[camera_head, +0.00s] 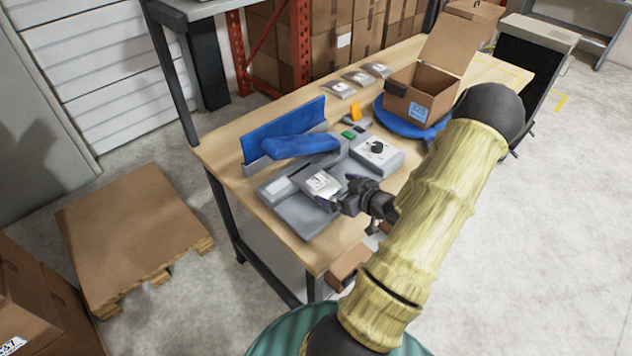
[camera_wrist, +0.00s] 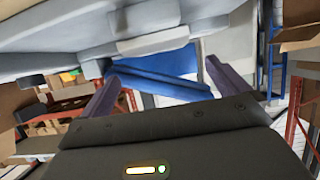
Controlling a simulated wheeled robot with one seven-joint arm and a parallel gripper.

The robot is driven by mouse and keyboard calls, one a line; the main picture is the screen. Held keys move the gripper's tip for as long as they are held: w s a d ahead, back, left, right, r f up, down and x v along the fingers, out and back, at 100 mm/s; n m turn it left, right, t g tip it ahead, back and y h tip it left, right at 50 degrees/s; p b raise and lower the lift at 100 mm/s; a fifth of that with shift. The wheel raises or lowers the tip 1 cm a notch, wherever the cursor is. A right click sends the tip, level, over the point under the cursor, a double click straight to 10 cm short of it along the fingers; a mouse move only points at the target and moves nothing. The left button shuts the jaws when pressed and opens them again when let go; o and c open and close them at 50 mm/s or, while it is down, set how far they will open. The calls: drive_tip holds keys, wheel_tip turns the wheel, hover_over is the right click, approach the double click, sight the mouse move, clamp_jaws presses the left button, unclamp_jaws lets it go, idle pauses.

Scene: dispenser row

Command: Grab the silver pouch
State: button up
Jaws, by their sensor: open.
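A silver pouch (camera_head: 321,184) lies on the grey machine (camera_head: 294,214) near the front of the wooden table, in the head view. My gripper (camera_head: 341,190) is at the pouch's right side, very close to it; I cannot tell whether they touch. In the wrist view the two purple fingers (camera_wrist: 168,88) stand wide apart, with blue material seen beyond them and no pouch clearly between them. Three more silver pouches (camera_head: 360,78) lie in a row at the back of the table.
The machine has a blue padded bar (camera_head: 300,145) behind the pouch and a grey box with a black knob (camera_head: 376,153) to the right. An open cardboard box (camera_head: 410,103) stands on a blue round base (camera_head: 390,121). A pallet (camera_head: 134,235) lies on the floor at left.

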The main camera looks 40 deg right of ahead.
sight(315, 180)
drive_tip(key=shift+x, duration=1.55)
drive_tip(key=shift+w, duration=0.15)
drive_tip(key=p+x, duration=0.1)
drive_tip(key=x, duration=0.1)
drive_tip(key=p+x, duration=0.1)
drive_tip(key=x, duration=0.2)
drive_tip(key=shift+d+f, duration=0.1)
drive_tip(key=shift+d, duration=0.05)
drive_tip(key=shift+c, duration=0.4)
drive_tip(key=c, duration=0.8)
drive_tip(key=shift+c, duration=0.2)
